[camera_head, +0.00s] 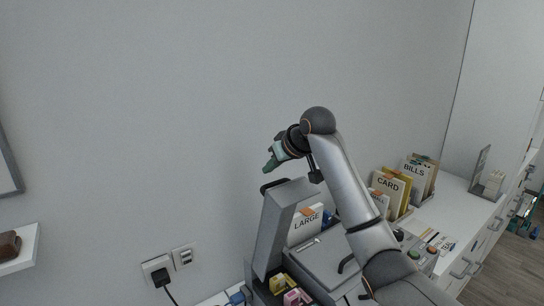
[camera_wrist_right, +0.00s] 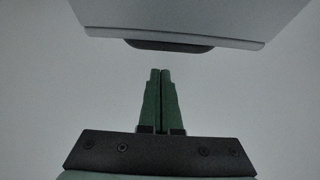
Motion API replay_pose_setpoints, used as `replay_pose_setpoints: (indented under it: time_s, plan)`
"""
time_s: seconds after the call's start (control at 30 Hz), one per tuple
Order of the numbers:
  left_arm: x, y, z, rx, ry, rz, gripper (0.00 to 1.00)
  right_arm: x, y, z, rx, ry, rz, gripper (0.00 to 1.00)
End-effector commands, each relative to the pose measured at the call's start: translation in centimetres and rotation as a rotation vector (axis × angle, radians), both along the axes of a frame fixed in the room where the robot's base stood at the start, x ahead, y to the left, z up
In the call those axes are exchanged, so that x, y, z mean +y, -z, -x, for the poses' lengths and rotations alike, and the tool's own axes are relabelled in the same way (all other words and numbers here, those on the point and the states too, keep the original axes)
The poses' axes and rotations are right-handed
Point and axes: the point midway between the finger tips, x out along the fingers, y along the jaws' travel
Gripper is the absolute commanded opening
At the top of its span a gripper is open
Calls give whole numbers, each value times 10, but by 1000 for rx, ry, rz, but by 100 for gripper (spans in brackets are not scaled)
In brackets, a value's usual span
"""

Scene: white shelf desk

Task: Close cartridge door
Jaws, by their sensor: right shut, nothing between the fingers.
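The cartridge door (camera_head: 278,228) is a grey panel standing raised on the left of a grey machine (camera_head: 323,264), with a dark handle strip at its top edge. Colored cartridges (camera_head: 285,287) show in the opening below it. My right gripper (camera_head: 268,167) is above and just left of the door's top edge, its green fingers shut and empty. In the right wrist view the shut fingers (camera_wrist_right: 161,75) point at a grey panel edge with a dark strip (camera_wrist_right: 168,46), apparently the door, with a gap between. My left gripper is not in view.
Folders labelled CARD (camera_head: 388,184) and BILLS (camera_head: 414,170) stand on the white desk right of my arm. A wall socket with a black plug (camera_head: 158,272) is at lower left. A small white shelf (camera_head: 22,250) is at far left. Open air lies left of the door.

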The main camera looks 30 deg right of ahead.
Motion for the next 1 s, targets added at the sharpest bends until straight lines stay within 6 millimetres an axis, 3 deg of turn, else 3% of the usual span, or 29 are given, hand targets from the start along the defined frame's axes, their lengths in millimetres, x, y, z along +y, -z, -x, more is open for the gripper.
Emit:
replay_pose_setpoints:
  time_s: [0.3, 0.77, 1.0]
  plan:
    - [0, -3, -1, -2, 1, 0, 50, -2, 10, 20, 1, 0, -1, 0]
    - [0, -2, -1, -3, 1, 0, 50, -2, 11, 22, -4, 0, -2, 0]
    - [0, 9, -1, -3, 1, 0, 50, -3, 16, 25, -78, 0, -12, 0]
